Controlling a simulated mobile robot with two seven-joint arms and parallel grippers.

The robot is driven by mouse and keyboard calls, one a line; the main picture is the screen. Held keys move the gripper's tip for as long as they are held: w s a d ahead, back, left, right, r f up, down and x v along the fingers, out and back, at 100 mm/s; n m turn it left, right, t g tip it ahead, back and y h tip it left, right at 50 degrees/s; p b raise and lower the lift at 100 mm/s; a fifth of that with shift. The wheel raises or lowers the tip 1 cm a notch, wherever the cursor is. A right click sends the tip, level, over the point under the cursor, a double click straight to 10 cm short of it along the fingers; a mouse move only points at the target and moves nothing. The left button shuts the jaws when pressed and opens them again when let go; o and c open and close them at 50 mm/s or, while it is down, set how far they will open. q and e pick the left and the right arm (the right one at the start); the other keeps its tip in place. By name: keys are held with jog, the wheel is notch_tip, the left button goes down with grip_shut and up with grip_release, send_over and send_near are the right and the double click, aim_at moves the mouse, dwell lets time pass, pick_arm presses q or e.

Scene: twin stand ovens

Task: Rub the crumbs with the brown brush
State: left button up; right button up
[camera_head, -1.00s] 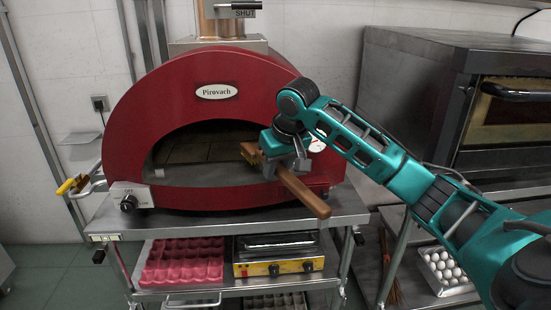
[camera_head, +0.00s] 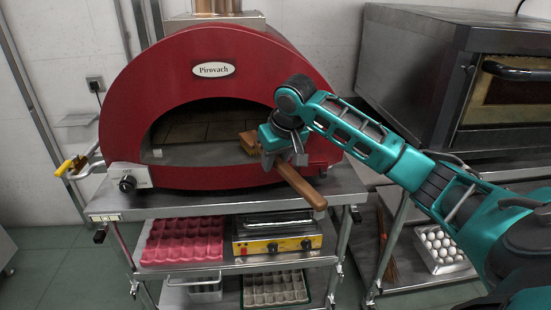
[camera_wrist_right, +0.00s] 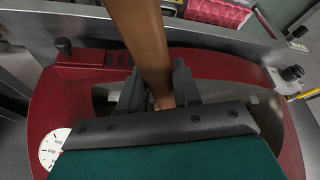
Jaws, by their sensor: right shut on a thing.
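The brown brush has a long wooden handle (camera_head: 302,188) and a brush head (camera_head: 249,142) at the oven mouth. My right gripper (camera_head: 287,160) is shut on the handle, in front of the red oven (camera_head: 215,115). The handle slants down to the right, toward the front of the steel stand. In the right wrist view, the handle (camera_wrist_right: 142,40) runs up from between the fingers of the right gripper (camera_wrist_right: 160,90); the brush head is hidden there. I cannot make out crumbs on the oven floor (camera_head: 195,132). My left gripper is not in view.
The red oven stands on a steel table (camera_head: 345,185). Below are a pink egg tray (camera_head: 182,240) and a yellow-fronted appliance (camera_head: 277,243). A dark oven (camera_head: 425,85) is at right, with white eggs (camera_head: 440,245) beneath. A yellow-tipped handle (camera_head: 68,167) sticks out at left.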

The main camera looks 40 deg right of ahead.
jog(key=shift+f, duration=0.9)
jog(key=shift+s+d, duration=1.95)
jog(key=shift+d, duration=1.15)
jog(key=shift+w+a, duration=0.65)
jog(key=shift+a, duration=0.4)
jog(key=shift+w+a, duration=0.65)
jog(key=shift+a, duration=0.4)
jog(key=shift+w+a, duration=0.65)
jog(key=shift+a, duration=0.4)
jog(key=shift+r, duration=3.05)
jog(key=shift+r, duration=1.5)
